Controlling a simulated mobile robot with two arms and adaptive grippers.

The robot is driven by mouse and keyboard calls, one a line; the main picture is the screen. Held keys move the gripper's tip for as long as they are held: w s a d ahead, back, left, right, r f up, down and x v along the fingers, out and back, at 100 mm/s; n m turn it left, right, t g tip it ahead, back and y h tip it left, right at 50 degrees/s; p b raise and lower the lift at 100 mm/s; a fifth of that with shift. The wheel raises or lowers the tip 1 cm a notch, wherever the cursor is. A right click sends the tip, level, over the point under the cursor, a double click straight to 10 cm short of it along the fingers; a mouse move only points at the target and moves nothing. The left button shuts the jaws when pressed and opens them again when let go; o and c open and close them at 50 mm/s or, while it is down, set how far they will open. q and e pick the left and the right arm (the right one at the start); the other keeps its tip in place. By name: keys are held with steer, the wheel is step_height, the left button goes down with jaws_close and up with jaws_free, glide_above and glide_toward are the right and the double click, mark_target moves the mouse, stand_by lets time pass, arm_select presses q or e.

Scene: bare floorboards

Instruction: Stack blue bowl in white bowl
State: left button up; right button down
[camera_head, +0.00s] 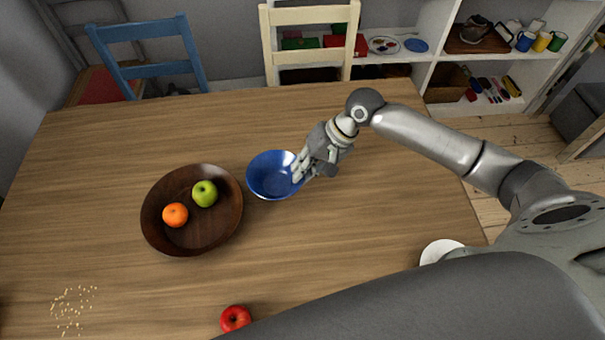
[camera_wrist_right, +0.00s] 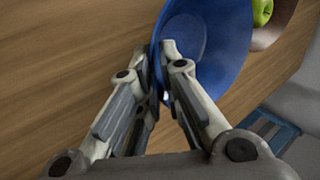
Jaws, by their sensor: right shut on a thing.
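The blue bowl (camera_head: 270,176) is near the middle of the table, just right of the wooden fruit bowl. My right gripper (camera_head: 299,172) is at its right rim. In the right wrist view the gripper (camera_wrist_right: 160,70) is shut on the rim of the blue bowl (camera_wrist_right: 215,45), with a finger on each side of the wall. I cannot tell whether the bowl touches the table. A white bowl (camera_head: 440,249) shows in part at the table's right edge; my own arm hides the rest of it. My left gripper is in neither view.
A dark wooden bowl (camera_head: 218,224) holds an orange (camera_head: 175,215) and a green apple (camera_head: 204,193). A red apple (camera_head: 235,318) lies at the front. Small crumbs (camera_head: 72,308) are at front left. Table space between the blue and white bowls is clear.

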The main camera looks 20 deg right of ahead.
mark_target(303, 189)
steer(key=shift+w+d+f, duration=0.1)
steer(key=shift+w+f, duration=0.25)
steer(key=shift+f, duration=0.1)
steer(key=shift+w+f, duration=0.1)
steer(key=shift+f, duration=1.5)
steer(key=c, duration=1.6)
jaws_free()
steer(key=shift+f, duration=0.15)
